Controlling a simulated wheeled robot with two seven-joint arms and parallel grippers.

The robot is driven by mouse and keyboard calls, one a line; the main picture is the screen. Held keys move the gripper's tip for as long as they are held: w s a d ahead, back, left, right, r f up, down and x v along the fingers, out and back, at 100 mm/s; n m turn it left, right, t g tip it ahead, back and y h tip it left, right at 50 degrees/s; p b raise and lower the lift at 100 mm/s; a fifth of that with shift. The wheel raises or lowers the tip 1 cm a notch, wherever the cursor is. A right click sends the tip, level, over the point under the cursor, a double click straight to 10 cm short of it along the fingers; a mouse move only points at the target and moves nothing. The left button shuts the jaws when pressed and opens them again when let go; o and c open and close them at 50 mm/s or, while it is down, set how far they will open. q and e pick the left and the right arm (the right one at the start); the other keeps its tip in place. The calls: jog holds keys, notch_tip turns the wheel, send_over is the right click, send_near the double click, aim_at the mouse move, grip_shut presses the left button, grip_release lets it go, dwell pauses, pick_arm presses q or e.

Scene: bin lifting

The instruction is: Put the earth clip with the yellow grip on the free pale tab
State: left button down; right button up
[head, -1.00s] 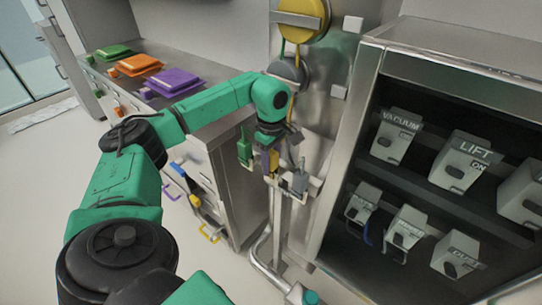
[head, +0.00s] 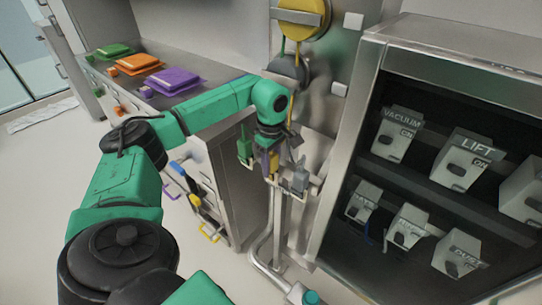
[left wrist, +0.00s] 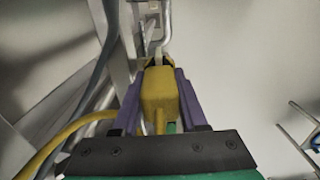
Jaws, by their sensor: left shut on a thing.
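My left gripper (head: 269,160) is shut on the earth clip with the yellow grip (left wrist: 158,95), which sits between its purple fingers in the left wrist view. In the head view the clip (head: 273,160) is mostly hidden by the fingers. It is at the metal bar with the tabs, between a green-grip clip (head: 244,148) on its left and a grey-grip clip (head: 300,179) on its right. The clip's jaws point at a metal pipe and bracket in the left wrist view. The free pale tab is hidden or too small to tell, and so is any contact with it. My right gripper is not in view.
A yellow cable (left wrist: 58,138) trails from the clip area to the left. A yellow reel (head: 303,18) is on the wall above. An open control cabinet (head: 345,150) stands close on the right. A drawer cabinet (head: 235,185) stands on the left.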

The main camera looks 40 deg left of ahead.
pick_arm(q)
jog(key=shift+f, duration=0.1)
dwell(0.3)
jog(key=shift+c, duration=1.8)
grip_release()
jog(key=shift+r, duration=0.2)
notch_tip(320, 180, up, 10)
jog(key=shift+w+d+r, duration=0.1)
jog(key=r+p, duration=0.1)
jog(key=r, duration=0.3)
jog(key=shift+s, duration=0.2)
